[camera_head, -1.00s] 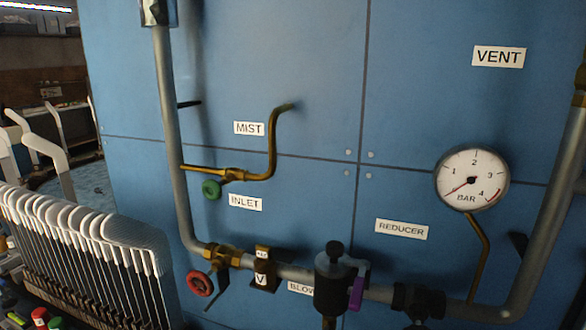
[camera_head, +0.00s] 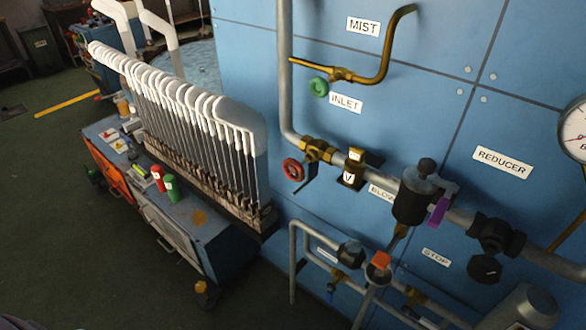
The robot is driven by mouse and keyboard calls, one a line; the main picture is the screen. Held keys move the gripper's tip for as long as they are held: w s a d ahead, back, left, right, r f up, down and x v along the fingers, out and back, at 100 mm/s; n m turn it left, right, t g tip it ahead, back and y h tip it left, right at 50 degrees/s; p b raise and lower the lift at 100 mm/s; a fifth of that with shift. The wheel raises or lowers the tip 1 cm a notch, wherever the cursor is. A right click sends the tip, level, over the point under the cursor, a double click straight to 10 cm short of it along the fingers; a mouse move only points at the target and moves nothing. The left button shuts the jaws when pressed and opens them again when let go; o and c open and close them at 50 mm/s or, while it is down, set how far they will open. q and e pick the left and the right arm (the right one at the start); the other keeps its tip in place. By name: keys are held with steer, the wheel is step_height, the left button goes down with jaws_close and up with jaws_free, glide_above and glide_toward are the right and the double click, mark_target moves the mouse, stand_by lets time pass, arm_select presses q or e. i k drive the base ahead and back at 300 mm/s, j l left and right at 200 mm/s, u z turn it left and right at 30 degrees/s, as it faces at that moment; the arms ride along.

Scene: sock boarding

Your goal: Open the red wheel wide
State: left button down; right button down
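The red wheel (camera_head: 292,169) is a small round handwheel on a brass valve (camera_head: 316,150) at the lower end of the grey vertical pipe (camera_head: 285,80). It sits below the INLET label (camera_head: 346,103) and faces out from the blue panel. A green wheel (camera_head: 319,87) is on the thin brass MIST branch above it. How far the red valve is turned cannot be told. Neither of my grippers shows in the head view.
A cart (camera_head: 190,225) with a rack of white boards (camera_head: 190,100) and red and green bottles stands left of the panel. Open floor (camera_head: 60,210) lies left.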

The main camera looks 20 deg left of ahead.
mark_target(297, 167)
steer(key=z, duration=0.4)
steer(key=j+z, duration=0.75)
steer(key=k+j+z, duration=0.15)
steer(key=j+z, duration=0.25)
